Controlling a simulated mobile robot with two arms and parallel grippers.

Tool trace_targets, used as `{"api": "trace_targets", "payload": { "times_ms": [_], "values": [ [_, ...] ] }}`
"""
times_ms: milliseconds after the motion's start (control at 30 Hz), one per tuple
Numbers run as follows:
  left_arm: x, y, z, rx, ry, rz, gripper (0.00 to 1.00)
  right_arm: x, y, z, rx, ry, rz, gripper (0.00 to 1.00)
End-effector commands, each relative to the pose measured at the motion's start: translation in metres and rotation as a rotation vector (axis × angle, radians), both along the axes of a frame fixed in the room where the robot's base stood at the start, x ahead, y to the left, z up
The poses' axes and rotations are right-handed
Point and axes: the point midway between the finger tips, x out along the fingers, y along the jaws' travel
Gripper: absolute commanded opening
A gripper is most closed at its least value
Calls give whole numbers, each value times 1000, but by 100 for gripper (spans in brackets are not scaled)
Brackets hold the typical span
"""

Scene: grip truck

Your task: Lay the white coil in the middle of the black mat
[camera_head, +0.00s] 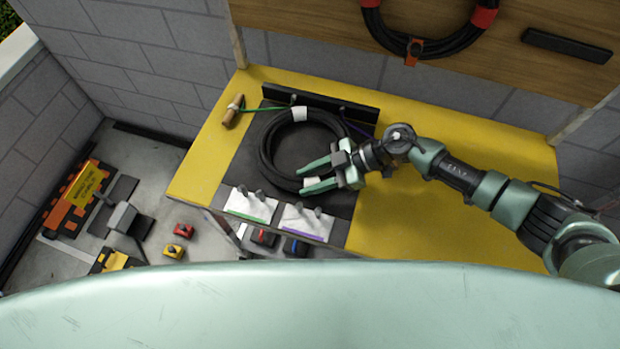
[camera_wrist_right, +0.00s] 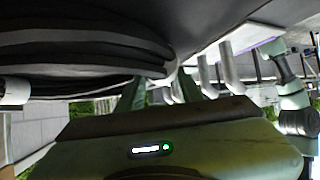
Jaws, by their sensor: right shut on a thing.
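The white coil is a black cable ring with white bands (camera_head: 266,148), over the black mat (camera_head: 243,168) on the yellow table. It also shows large in the wrist view (camera_wrist_right: 80,48). My right gripper (camera_head: 307,178) reaches in from the right and is shut on the coil's near side, at a white band. Its fingers also show in the wrist view (camera_wrist_right: 165,92). The coil looks flat and roughly level; I cannot tell whether it touches the mat or is slightly raised. The mat's middle shows inside the ring. My left gripper is not in view.
A black rail (camera_head: 330,106) stands behind the coil. A wooden handle (camera_head: 233,110) with a green cord lies at the back left. White plates with grey pegs (camera_head: 249,205) stand at the front edge. A red-banded coil (camera_head: 372,25) hangs on the board. The yellow table's right side (camera_head: 400,225) is clear.

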Motion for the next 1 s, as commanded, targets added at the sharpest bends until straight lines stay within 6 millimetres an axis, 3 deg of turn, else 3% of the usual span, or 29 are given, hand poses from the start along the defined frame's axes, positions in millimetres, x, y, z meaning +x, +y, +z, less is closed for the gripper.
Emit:
{"api": "trace_targets", "payload": {
  "times_ms": [67,100,167,567,1000],
  "values": [
    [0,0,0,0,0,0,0,1,-2,-2,-6,-3,-6,0],
    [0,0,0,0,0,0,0,1,-2,-3,-6,-3,-4,44],
    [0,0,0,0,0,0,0,1,-1,-3,-6,-3,-4,61],
    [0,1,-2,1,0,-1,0,-1,-6,-3,-9,5,0,61],
    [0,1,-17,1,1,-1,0,8,-61,33,-6,-1,-1,61]
  ]
}}
